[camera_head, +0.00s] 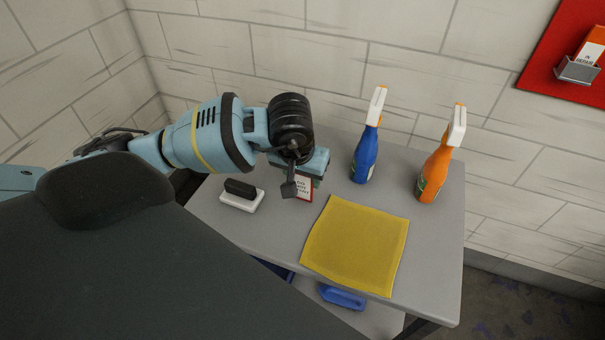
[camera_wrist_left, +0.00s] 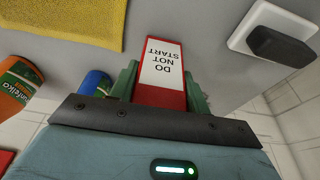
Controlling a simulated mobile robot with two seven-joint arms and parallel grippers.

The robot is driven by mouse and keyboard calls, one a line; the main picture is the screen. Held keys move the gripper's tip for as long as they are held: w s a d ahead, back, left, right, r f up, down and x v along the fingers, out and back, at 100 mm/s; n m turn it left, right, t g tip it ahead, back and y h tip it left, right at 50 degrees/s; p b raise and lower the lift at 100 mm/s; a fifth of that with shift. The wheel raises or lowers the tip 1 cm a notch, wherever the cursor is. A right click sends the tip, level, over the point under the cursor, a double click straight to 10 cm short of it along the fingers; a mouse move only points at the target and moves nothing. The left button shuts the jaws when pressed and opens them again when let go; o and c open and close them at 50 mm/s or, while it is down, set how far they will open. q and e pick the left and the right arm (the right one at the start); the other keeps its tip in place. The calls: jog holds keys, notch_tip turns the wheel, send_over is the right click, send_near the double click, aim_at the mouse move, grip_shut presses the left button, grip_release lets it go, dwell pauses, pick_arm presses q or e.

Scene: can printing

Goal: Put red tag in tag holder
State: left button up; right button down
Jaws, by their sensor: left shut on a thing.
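The red tag (camera_wrist_left: 163,72) has a white panel reading "DO NOT START". My left gripper (camera_wrist_left: 165,85) is shut on it, with green fingers on both sides of the tag. In the head view the tag (camera_head: 304,188) hangs under my left gripper (camera_head: 313,180), above the left part of the grey table. A grey metal tag holder (camera_head: 578,71) is fixed to the red board on the wall at the upper right, far from my left gripper. An orange and white tag (camera_head: 590,47) stands in it. My right gripper is not in view.
On the grey table (camera_head: 436,262) stand a blue spray bottle (camera_head: 366,155) and an orange spray bottle (camera_head: 433,175). A yellow cloth (camera_head: 356,246) lies at the front. A white block with a black handle (camera_head: 243,202) lies at the left. Blue items sit on a lower shelf.

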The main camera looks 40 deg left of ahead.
pick_arm(q)
jog(key=o, duration=0.5)
jog(key=shift+f, duration=0.2)
jog(key=o, duration=0.5)
jog(key=shift+c, duration=0.2)
jog(key=shift+r, duration=0.1)
